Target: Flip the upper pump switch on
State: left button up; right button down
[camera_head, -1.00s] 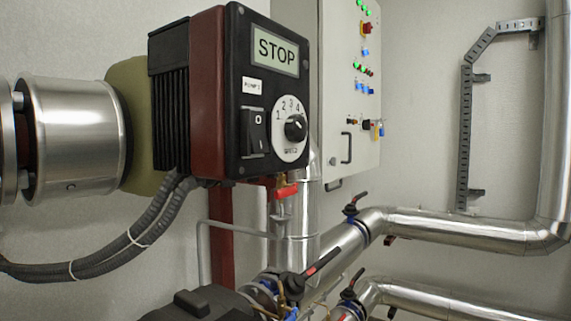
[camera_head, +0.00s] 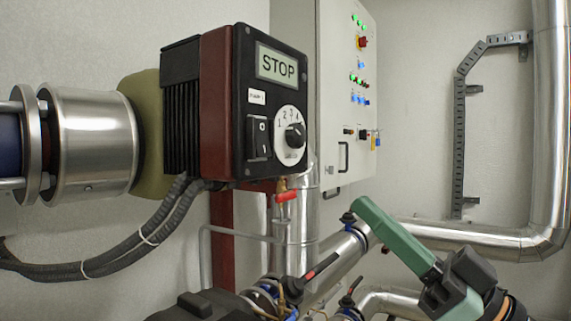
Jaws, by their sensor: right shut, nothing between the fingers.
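The upper pump (camera_head: 220,100) is a red and black box with a display (camera_head: 277,66) that reads STOP. Its black rocker switch (camera_head: 258,137) is at the lower left of the front face, left of a white dial with a black knob (camera_head: 294,136). My right gripper (camera_head: 362,206) comes in from the lower right, green and dark, with its fingers together and empty. It is below and to the right of the pump, apart from the switch. My left gripper is not in view.
Steel pipes with red-handled valves (camera_head: 322,266) run below and right of the pump. A grey control cabinet (camera_head: 345,90) with lights stands behind it. Grey cables (camera_head: 150,235) hang at the left. A second dark unit (camera_head: 205,306) is at the bottom edge.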

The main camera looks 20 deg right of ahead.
aim_at(264, 143)
jog(key=p+x, duration=0.2)
jog(key=x, duration=0.2)
jog(key=f+p+x, duration=0.1)
jog(key=p+x, duration=0.1)
jog(key=x, duration=0.2)
jog(key=w+p+x, duration=0.1)
jog(key=p+x, duration=0.1)
jog(key=x, duration=0.2)
jog(key=shift+w+a+f, duration=0.1)
jog(key=shift+a+f, duration=0.15)
jog(key=shift+a, duration=0.2)
jog(key=shift+w+a+f, duration=0.15)
jog(key=shift+w+a, duration=0.15)
jog(key=shift+w, duration=0.1)
